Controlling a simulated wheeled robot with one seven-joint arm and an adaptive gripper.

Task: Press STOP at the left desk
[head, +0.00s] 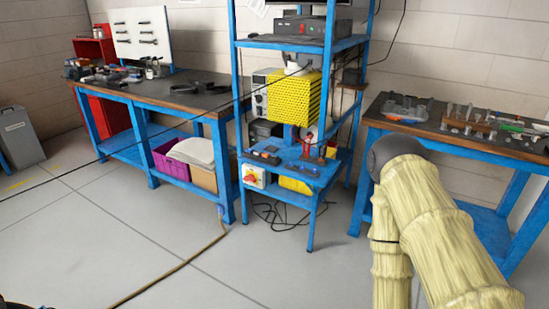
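A blue-framed bench (215,98) with a dark top stands on the left. In the middle, a blue rack (240,80) with a low front table carries a white box (262,185) with a red rotary knob on a yellow plate (251,178), mounted at the table's front left. A dark device (299,28) with small red and green controls sits on the rack's upper shelf. I cannot read the word STOP on either. My arm, in a cream sleeve, fills the lower right; my gripper is not in view.
A yellow perforated machine (292,97) stands in the rack. A second blue bench (440,131) with tools stands at the right, behind my arm. A hose (170,272) crosses the floor, and black cables (285,213) lie below the rack. The front-left floor is mostly open.

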